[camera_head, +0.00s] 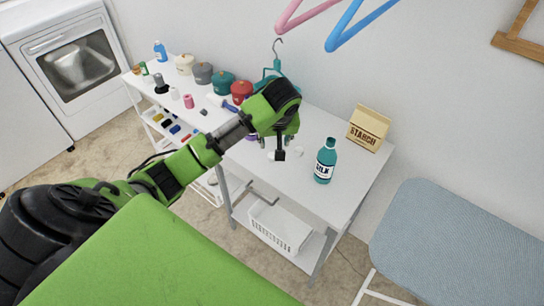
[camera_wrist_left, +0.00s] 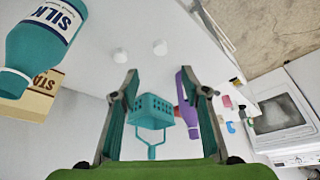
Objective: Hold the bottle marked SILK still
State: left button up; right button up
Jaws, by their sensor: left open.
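The teal bottle marked SILK (camera_head: 325,165) stands upright on the white table, near its right end. In the left wrist view the bottle (camera_wrist_left: 45,32) is large at the upper left, outside the fingers, with its SILK label partly cut off by the frame edge. My left gripper (camera_head: 277,152) is over the table to the left of the bottle, apart from it. In the wrist view its two fingers (camera_wrist_left: 162,88) are spread with nothing held between them. My right gripper is not in view.
A STARCH box (camera_head: 368,128) stands behind the bottle. A teal basket with a hook (camera_wrist_left: 152,110) and a purple bottle (camera_wrist_left: 188,92) stand beyond the fingers. Bare tabletop lies in front of the bottle; an ironing board (camera_head: 470,235) is at right.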

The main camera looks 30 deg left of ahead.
pick_arm(q)
send_over(272, 155)
jog(key=s+d, duration=0.2)
notch_tip(272, 155, down, 8)
jog(key=shift+s+p, duration=0.1)
jog(key=shift+p, duration=0.3)
jog(key=shift+w+a+f+p, duration=0.2)
jog(key=shift+a+f+p, duration=0.1)
jog(key=shift+f, duration=0.15)
jog(key=shift+p+x, duration=0.3)
jog(key=shift+x, duration=1.75)
jog(key=c, duration=0.8)
